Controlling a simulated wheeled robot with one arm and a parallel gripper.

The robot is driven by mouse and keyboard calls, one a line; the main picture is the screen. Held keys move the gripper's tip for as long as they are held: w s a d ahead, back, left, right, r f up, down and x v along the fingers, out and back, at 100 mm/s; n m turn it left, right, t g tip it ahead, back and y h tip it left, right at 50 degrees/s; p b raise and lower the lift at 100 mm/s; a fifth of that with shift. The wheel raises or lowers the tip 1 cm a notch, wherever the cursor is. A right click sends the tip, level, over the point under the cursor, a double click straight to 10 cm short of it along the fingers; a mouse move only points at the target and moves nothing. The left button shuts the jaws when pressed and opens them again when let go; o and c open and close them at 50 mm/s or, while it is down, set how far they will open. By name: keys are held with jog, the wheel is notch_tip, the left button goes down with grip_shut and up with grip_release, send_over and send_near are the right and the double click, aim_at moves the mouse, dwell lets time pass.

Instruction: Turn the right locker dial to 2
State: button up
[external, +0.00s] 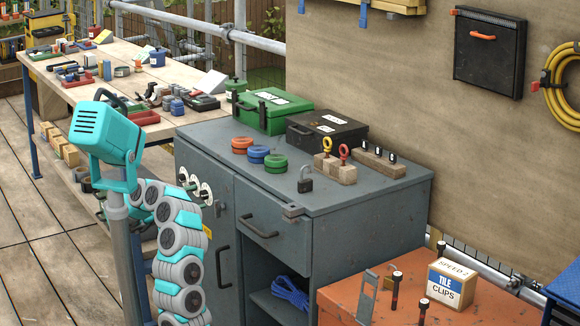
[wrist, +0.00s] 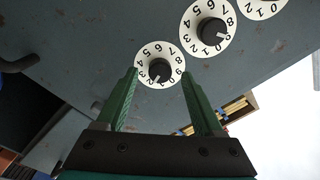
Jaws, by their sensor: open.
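Three white numbered dials with black knobs sit on the grey locker door. In the wrist view, which looks turned over, the right locker dial (wrist: 147,51) is the leftmost. The middle dial (wrist: 190,38) and the left dial (wrist: 262,10) run up to the right. In the external view the right dial (external: 206,195) is nearest the drawer, partly behind my arm. My gripper (wrist: 159,72) is open, its green fingertips on either side of the right dial's knob. Nothing is held. I cannot tell contact or the exact number set. The external view hides my gripper behind my arm.
The grey cabinet top (external: 345,197) holds a padlock (external: 305,180), coloured rings (external: 258,152) and a green case (external: 268,110). A drawer handle (external: 258,227) and a door handle (external: 222,267) stick out near the dials. A cluttered workbench (external: 130,75) stands behind.

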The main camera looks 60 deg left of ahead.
jog(key=s+r+p, duration=0.1)
jog(key=s+r, duration=0.2)
jog(key=r, duration=0.4)
jog(key=shift+s, duration=0.35)
